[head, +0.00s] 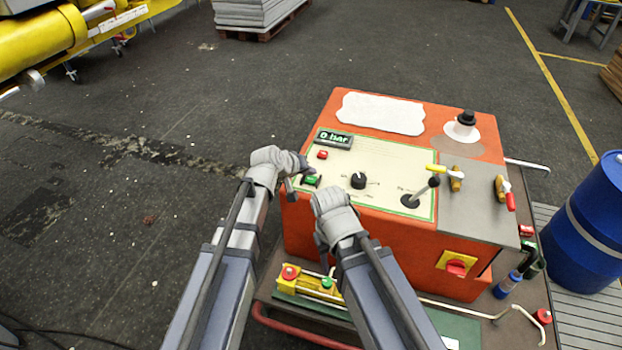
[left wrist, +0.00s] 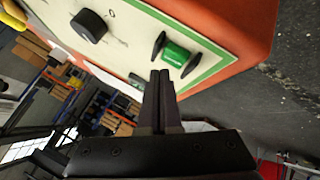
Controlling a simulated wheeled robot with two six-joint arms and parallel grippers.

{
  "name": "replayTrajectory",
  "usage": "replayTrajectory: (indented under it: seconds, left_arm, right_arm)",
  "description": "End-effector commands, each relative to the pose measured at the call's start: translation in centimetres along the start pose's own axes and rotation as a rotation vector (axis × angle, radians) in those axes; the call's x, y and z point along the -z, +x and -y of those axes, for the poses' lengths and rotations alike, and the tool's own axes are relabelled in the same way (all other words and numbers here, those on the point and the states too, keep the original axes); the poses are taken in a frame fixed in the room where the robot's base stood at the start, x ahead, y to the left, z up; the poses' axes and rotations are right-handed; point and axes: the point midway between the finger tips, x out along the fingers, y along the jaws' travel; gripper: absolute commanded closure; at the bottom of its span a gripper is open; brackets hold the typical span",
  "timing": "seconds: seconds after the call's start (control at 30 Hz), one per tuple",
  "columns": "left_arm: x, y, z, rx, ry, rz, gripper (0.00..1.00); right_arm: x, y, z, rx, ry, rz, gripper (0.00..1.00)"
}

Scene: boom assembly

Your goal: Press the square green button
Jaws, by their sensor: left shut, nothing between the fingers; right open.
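The square green button (head: 311,180) is on the cream panel of the orange machine, near its left edge. The left wrist view shows it large, as a green block (left wrist: 176,54) with dark guards on two sides. My left gripper (head: 307,168) is shut and empty, its tips close above the button in the head view. In the left wrist view its closed fingers (left wrist: 160,76) end right beside the button; I cannot tell whether they touch. My right gripper (head: 324,242) is open, low in front of the machine's front face, its fingers mostly hidden by its own wrist.
The panel has a display (head: 334,138) reading 0 bar, a red button (head: 322,155), a black knob (head: 358,180) and a lever (head: 422,191). A yellow box (head: 307,281) with red and green round buttons sits below. A blue barrel (head: 590,215) stands right. Floor is clear left.

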Motion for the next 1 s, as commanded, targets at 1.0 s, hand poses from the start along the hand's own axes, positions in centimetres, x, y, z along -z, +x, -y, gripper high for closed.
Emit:
replayTrajectory:
  seconds: [1.0]
  left_arm:
    - [-0.47, 0.65, 0.47, 0.000, 0.000, 0.000, 1.00]
  right_arm:
    - [0.05, 0.92, 0.09, 0.000, 0.000, 0.000, 0.50]
